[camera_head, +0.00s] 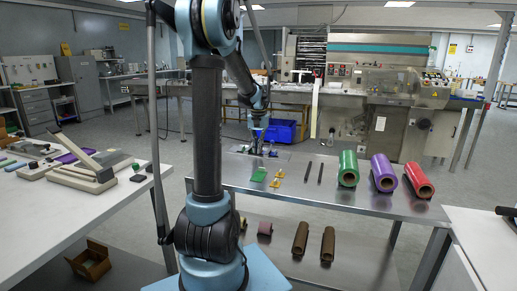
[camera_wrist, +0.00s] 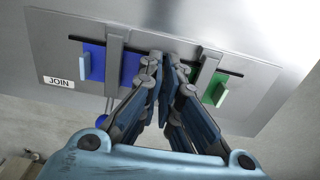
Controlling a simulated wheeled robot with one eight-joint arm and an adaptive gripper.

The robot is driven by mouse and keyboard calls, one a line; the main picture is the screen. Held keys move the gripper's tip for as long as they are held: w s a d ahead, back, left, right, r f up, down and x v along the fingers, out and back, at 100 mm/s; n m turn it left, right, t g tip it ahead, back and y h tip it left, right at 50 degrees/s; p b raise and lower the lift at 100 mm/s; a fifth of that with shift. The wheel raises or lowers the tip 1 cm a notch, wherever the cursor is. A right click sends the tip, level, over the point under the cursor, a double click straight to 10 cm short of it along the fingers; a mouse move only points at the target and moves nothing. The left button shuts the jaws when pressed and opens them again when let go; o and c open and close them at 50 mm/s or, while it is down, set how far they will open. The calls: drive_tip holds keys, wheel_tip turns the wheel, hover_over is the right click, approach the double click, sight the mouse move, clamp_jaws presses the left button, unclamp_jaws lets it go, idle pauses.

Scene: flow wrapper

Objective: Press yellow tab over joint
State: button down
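The grey plate marked JOIN (camera_wrist: 58,105) lies below my gripper in the wrist view. A blue piece (camera_wrist: 126,68) lies on its left part and a green piece (camera_wrist: 196,92) on its right part, each under a grey bar. The joint between them is hidden behind my fingers. My gripper (camera_wrist: 168,62) points down over the middle of the plate, its fingertips drawn together. No yellow tab shows between them. In the head view my gripper (camera_head: 257,151) is at the far edge of the steel table. Small yellow pieces (camera_head: 279,175) lie on that table, to its right.
A green pad (camera_head: 259,175) and two dark bars (camera_head: 314,172) lie on the steel table (camera_head: 330,199). Green (camera_head: 348,168), purple (camera_head: 383,172) and red (camera_head: 418,179) rolls stand at its right. A blue bin (camera_head: 280,131) is behind.

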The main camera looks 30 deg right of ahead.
drive_tip(key=c, duration=1.7)
unclamp_jaws()
wheel_tip(320, 180, up, 12)
drive_tip(key=shift+w+f, duration=0.1)
